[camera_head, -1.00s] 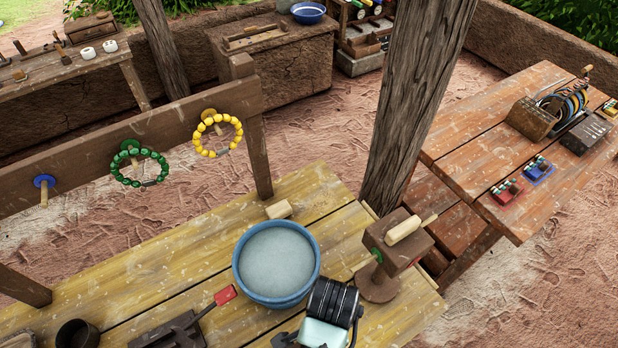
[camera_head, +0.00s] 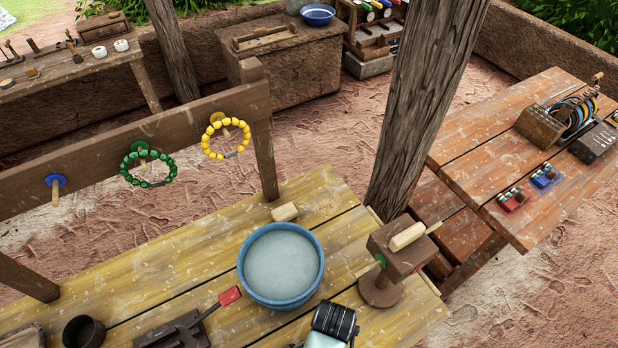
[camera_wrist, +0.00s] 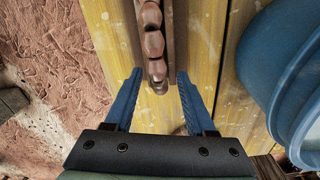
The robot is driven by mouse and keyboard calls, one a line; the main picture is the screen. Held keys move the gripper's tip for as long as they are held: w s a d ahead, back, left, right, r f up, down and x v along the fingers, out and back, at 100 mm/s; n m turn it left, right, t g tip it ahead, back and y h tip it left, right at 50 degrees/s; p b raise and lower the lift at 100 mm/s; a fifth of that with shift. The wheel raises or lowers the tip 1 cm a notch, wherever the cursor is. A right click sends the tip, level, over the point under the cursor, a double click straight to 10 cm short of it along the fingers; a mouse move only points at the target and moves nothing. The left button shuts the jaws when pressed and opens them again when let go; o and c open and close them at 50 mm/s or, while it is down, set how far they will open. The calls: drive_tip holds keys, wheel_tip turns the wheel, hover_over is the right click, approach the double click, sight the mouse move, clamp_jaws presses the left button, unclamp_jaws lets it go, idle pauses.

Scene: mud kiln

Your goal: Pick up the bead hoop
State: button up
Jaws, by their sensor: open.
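My gripper (camera_wrist: 153,95) shows in the wrist view with two blue fingers spread apart. A brown bead hoop (camera_wrist: 153,45) shows edge-on as a column of glossy beads. Its near end lies between the fingers, with a gap on each side. Dark wood shows behind the beads, above the yellow planks. I cannot make out this brown hoop in the head view. There, a green bead hoop (camera_head: 124,170) and a yellow bead hoop (camera_head: 207,139) hang on pegs of a wooden rail. Part of my arm shows at the bottom edge, and the fingers are out of sight.
A blue tub (camera_head: 246,287) stands on the yellow plank table (camera_head: 190,235); it also shows at right in the wrist view (camera_wrist: 262,60). A wooden block on a round stand (camera_head: 381,292) is right of it. A post (camera_head: 425,90) rises behind.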

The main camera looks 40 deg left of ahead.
clamp_jaws()
drive_tip(key=shift+r, duration=0.15)
